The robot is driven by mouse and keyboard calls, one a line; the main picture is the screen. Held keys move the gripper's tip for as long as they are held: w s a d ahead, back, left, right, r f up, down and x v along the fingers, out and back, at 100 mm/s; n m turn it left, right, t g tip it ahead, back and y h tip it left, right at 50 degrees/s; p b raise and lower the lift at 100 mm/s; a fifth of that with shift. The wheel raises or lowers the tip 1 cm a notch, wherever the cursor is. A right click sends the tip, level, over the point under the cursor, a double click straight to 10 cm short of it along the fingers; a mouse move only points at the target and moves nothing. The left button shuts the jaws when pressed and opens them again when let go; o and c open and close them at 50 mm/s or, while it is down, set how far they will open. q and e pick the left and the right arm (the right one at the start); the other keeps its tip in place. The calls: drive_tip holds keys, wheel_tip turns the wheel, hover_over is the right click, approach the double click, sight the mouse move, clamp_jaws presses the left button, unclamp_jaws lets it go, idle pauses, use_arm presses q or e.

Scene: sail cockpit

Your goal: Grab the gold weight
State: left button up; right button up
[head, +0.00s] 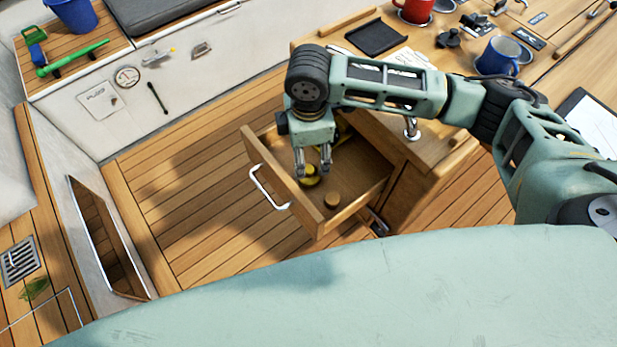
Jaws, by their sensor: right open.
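The drawer (312,222) is pulled out of the wooden cabinet, with its white handle facing left. A small yellow-gold object (310,181), which looks like the gold weight, lies in the drawer. Its top is partly hidden by my right gripper (312,170). That gripper points down into the drawer, fingers apart and open, right over or beside the gold object; I cannot tell whether it touches. A small brown round piece (332,200) lies nearer the front corner. More yellow shows behind the gripper, partly hidden. My left gripper is not in view.
The wooden table above the drawer holds a black tray (377,37), a red mug (413,10) and a blue mug (498,56). The drawer walls stand close around the gripper. The plank floor (200,200) to the left is clear.

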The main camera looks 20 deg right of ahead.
sight(309, 168)
drive_tip(key=shift+f, duration=0.65)
wheel_tip(309, 168, down, 6)
drive_tip(key=shift+d+f+p, duration=0.15)
drive_tip(key=shift+p, duration=0.4)
drive_tip(key=shift+f, duration=0.35)
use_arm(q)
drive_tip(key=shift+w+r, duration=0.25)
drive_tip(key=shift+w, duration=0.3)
use_arm(e)
drive_tip(key=shift+c, duration=0.2)
drive_tip(key=c, duration=1.5)
